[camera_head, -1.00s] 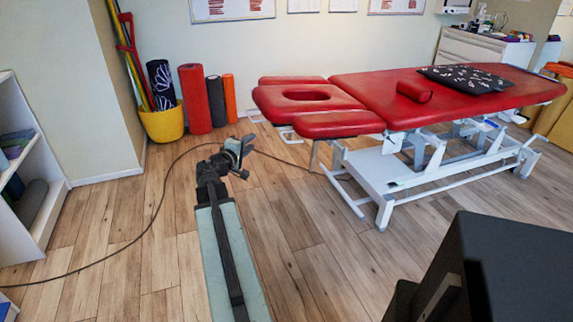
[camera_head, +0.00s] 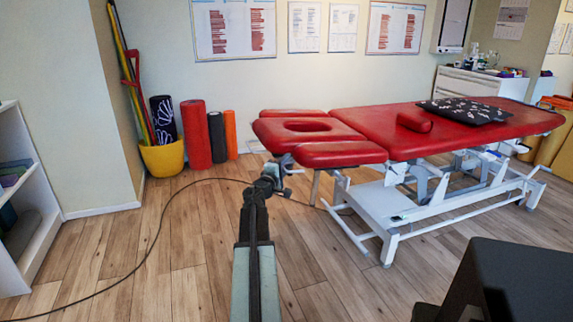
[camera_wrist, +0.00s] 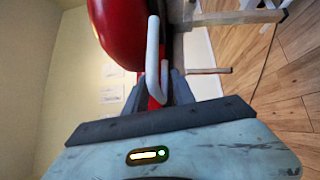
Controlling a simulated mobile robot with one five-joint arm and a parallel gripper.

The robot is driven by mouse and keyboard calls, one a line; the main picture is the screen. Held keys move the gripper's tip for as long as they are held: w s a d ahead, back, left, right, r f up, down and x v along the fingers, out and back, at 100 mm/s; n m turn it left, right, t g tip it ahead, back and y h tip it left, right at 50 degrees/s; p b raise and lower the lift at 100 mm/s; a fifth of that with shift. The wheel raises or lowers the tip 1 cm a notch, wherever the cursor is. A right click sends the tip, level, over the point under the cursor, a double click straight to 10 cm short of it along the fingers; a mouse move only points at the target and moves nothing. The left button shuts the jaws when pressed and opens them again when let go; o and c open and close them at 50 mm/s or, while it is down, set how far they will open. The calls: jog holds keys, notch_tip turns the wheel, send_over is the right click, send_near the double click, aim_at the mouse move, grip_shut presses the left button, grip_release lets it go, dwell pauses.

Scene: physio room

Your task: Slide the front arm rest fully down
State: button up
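The front arm rest (camera_head: 341,155) is a red padded piece at the near left end of the red treatment table (camera_head: 390,125). A light metal bracket hangs below it. My gripper (camera_head: 281,172) is just left of this end, below pad height. In the wrist view a large red pad (camera_wrist: 118,30) fills the upper part. A pale bent rod (camera_wrist: 153,55) stands in front of my gripper (camera_wrist: 160,88), in line with the gap between its fingers. The fingers look apart, and I cannot tell whether they touch the rod.
The back arm rest (camera_head: 293,113) and the face-hole head section (camera_head: 305,131) adjoin it. A black cable (camera_head: 160,215) crosses the floor. A yellow bucket (camera_head: 163,158) and rolled mats (camera_head: 196,135) stand by the wall. Floor left of the table is mostly clear.

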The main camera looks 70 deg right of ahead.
jog(key=shift+d+f, duration=0.1)
jog(key=shift+d, duration=0.1)
grip_shut()
jog(key=shift+d, duration=0.1)
dwell(1.2)
